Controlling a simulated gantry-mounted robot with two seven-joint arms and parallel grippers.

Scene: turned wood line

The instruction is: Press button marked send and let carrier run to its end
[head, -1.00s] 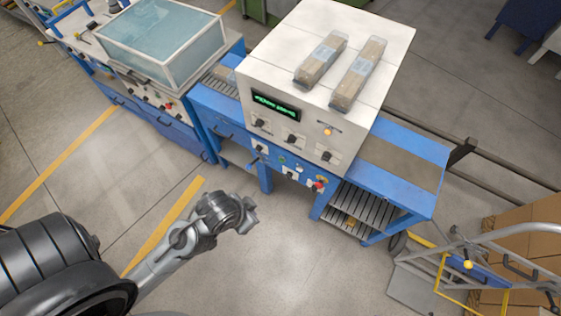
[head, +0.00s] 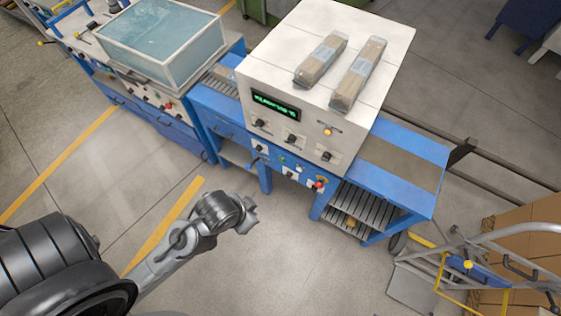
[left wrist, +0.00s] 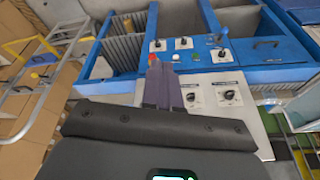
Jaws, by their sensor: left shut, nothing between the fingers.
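The machine has a white cabinet (head: 345,60) above a blue control panel (head: 285,165). Its white face carries a green-lit display (head: 276,107), black knobs and a yellow lamp (head: 327,132). The blue panel carries a red button (head: 318,185) and small switches; a green button (left wrist: 222,55) shows in the left wrist view. The labels are too small to read, so I cannot tell which button is marked send. I cannot pick out the carrier. My left gripper (head: 250,216) is shut and empty, apart from the panel; its fingers (left wrist: 162,86) hide part of the panel in the wrist view. My right gripper is out of view.
Two wrapped packs (head: 358,75) lie on top of the cabinet. A slatted lower shelf (head: 358,210) is at the machine's right. A hand truck (head: 470,265) stands at lower right beside cardboard boxes (head: 525,235). A glass-sided tank (head: 165,40) stands left. Floor before the machine is clear.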

